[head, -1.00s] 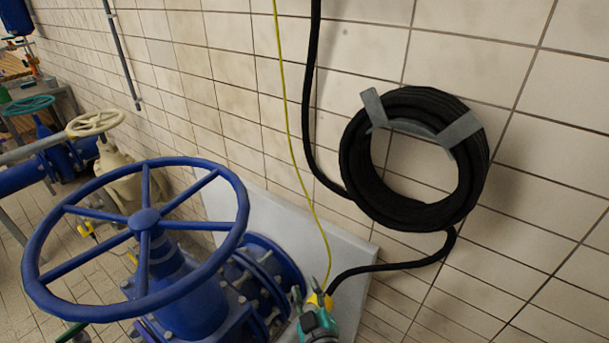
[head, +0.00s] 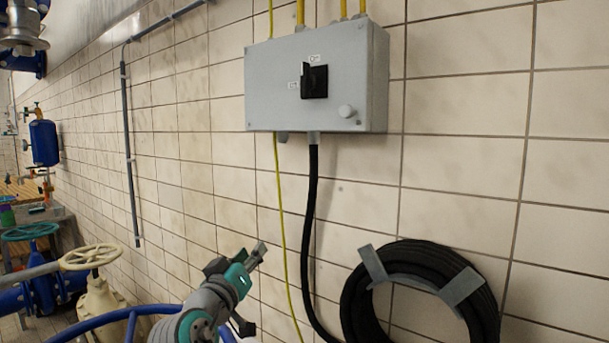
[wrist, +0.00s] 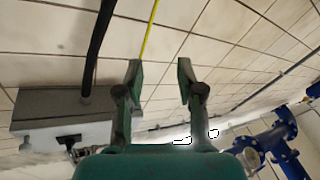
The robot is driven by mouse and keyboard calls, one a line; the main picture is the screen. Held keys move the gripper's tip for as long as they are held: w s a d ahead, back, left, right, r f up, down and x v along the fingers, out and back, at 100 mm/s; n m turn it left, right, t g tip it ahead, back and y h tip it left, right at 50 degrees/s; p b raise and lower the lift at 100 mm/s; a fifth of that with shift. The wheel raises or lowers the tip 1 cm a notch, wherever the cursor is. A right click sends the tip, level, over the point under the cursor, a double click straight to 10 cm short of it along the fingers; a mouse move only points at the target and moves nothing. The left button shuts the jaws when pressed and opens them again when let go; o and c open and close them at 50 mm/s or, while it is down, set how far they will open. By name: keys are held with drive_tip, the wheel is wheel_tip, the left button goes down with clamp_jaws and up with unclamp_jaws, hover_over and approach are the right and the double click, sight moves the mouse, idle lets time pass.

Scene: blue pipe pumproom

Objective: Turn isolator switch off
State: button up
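The isolator switch is a black rotary handle (head: 314,82) on the front of a grey box (head: 275,95) on the tiled wall. Its handle stands roughly upright, with small white labels above and to the left, too small to read surely. My gripper (head: 258,252) is below and left of the box in the head view, apart from it. In the wrist view my gripper (wrist: 160,70) is open, its two fingers apart with nothing between them. The box (wrist: 35,103) shows there at lower left, with the black handle (wrist: 67,141) near its bottom edge.
A black cable (head: 311,200) hangs from the box, near a coiled black hose (head: 357,310) on a bracket. A thin yellow-green wire (head: 281,210) runs down the wall. The wall right of the box is bare.

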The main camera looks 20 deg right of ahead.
drive_tip(key=s+r+m+g+h, duration=0.25)
drive_tip(key=r+m, duration=0.25)
drive_tip(key=r, duration=1.3)
drive_tip(key=m+g+h, duration=0.2)
drive_tip(key=m+g, duration=0.2)
drive_tip(key=m, duration=0.1)
approach(302, 76)
drive_tip(key=shift+t, duration=0.25)
drive_tip(key=x, duration=1)
drive_tip(key=shift+w+d+f, duration=0.15)
drive_tip(key=shift+d, duration=0.2)
clamp_jaws()
